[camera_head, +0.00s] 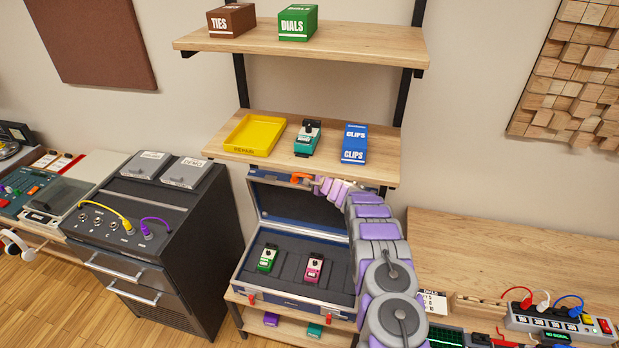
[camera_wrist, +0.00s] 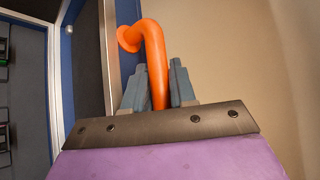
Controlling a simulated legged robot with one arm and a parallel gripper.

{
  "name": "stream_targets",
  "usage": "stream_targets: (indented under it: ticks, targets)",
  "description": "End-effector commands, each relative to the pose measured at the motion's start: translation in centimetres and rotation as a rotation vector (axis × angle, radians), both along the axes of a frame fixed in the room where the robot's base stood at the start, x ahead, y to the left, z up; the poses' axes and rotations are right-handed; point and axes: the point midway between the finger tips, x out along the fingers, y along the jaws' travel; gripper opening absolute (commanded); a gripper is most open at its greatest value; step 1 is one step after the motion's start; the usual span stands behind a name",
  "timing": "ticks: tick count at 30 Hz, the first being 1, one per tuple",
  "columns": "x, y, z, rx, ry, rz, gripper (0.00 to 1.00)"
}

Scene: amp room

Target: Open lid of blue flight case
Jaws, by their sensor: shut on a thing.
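The blue flight case (camera_head: 292,297) stands on a wooden shelf, with its lid (camera_head: 298,211) raised and tilted back, showing a dark inside. A green pedal (camera_head: 268,258) and a pink pedal (camera_head: 313,267) sit in the case. My gripper (camera_head: 309,179) is at the lid's top edge, small in the head view. In the wrist view my gripper (camera_wrist: 158,88) is shut on the orange handle (camera_wrist: 152,50), which curves out from the lid's edge (camera_wrist: 108,45). The handle also shows in the head view (camera_head: 299,177).
A shelf right above the lid (camera_head: 222,141) holds a yellow tray (camera_head: 254,134), a green pedal (camera_head: 307,137) and a blue CLIPS box (camera_head: 354,143). A dark cabinet (camera_head: 143,255) stands left of the case. A wooden desk (camera_head: 500,255) with a power strip (camera_head: 560,323) is at right.

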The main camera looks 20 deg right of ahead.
Motion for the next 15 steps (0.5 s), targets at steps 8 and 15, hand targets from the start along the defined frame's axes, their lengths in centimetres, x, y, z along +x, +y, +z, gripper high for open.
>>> stream_targets:
  ticks: [8,15]
  targets:
    - [-0.16,0.01,-0.44,0.0,0.007,-0.001,0.46]
    - [-0.18,0.03,-0.53,0.0,0.008,0.0,0.46]
